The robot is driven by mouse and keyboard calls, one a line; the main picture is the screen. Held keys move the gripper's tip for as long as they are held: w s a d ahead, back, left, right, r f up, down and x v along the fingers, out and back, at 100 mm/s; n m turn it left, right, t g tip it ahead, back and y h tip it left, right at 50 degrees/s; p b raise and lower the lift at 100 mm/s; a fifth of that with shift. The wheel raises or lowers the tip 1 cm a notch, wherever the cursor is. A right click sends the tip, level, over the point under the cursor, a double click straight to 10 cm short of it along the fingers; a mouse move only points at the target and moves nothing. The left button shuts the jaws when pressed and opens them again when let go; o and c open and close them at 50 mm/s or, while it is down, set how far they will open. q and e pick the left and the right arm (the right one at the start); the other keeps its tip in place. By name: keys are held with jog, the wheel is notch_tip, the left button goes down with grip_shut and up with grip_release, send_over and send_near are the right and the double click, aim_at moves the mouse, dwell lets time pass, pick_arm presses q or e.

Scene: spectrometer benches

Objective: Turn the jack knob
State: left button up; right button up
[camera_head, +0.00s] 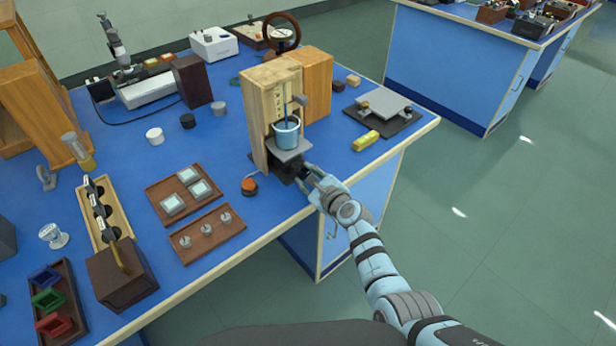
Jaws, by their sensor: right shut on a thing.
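A small jack (291,168) with a grey top plate (294,151) stands at the front of a wooden cabinet-like stand (262,95) near the bench's front edge. A light blue cup (287,134) sits on the plate, with a thin dark rod reaching down into it. My right gripper (307,178) is at the jack's right front side, low by the bench top. It is shut on the jack knob, which the fingers hide. My left gripper is not in view.
An orange-topped button (249,186) sits left of the jack. A yellow block (365,141) and a dark-based plate device (383,109) are to the right. Brown trays (208,232) lie to the left on the blue bench (225,135). The bench's front edge is just below my gripper.

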jog(key=o, duration=1.2)
jog(key=v, duration=1.2)
jog(key=shift+c, duration=0.2)
